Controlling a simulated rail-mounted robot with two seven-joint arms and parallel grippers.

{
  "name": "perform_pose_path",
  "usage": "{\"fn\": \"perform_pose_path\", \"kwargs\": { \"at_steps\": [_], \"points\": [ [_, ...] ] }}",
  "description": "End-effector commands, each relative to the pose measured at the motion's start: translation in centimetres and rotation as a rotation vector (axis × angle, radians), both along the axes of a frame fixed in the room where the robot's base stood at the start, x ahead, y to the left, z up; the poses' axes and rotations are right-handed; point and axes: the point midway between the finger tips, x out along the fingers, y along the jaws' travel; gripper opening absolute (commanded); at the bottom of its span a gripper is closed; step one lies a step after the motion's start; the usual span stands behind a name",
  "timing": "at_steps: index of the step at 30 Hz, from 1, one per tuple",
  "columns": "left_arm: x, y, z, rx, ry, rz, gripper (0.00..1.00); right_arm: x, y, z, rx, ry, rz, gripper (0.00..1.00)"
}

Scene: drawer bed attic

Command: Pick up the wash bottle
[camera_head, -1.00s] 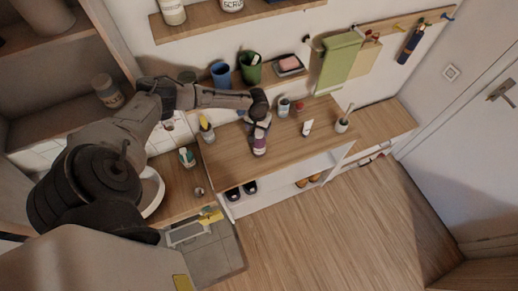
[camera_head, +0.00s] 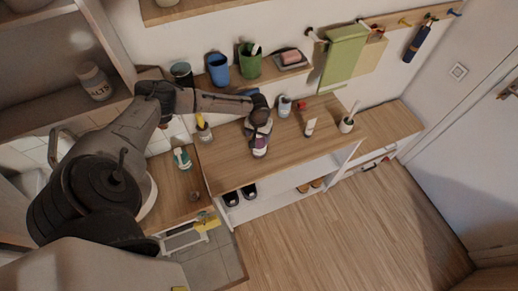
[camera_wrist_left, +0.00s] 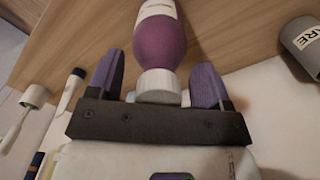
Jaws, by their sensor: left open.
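The wash bottle, purple with a white cap and a pale label, is on the wooden top of the low cabinet (camera_head: 225,174). It shows in the head view (camera_head: 260,152), partly covered by my left gripper (camera_head: 258,138). In the left wrist view the bottle (camera_wrist_left: 160,45) lies ahead of the left gripper (camera_wrist_left: 157,78), its white cap between the two purple-padded fingers. Gaps show on both sides of the cap, so the fingers are open and not gripping. My right gripper is not in view.
A grey labelled container (camera_wrist_left: 303,45) is right of the gripper in the wrist view. A yellow-topped bottle (camera_head: 203,128) is left. The cabinet top's front is clear.

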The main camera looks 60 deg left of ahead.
Motion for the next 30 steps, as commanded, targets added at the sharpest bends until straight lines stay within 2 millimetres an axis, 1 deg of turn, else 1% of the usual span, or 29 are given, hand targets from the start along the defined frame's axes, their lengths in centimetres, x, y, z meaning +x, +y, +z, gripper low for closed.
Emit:
{"fn": "perform_pose_path", "kwargs": {
  "at_steps": [1,10,30],
  "points": [
    [0.03,0.03,-0.49,0.001,-0.001,0.0,0.73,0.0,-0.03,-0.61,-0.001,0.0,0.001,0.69],
    [0.01,0.0,-0.37,0.0,0.0,0.0,0.72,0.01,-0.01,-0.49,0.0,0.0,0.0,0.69],
    [0.0,-0.02,-0.41,0.0,0.0,0.0,0.08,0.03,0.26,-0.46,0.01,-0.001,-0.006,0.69]
  ]
}}
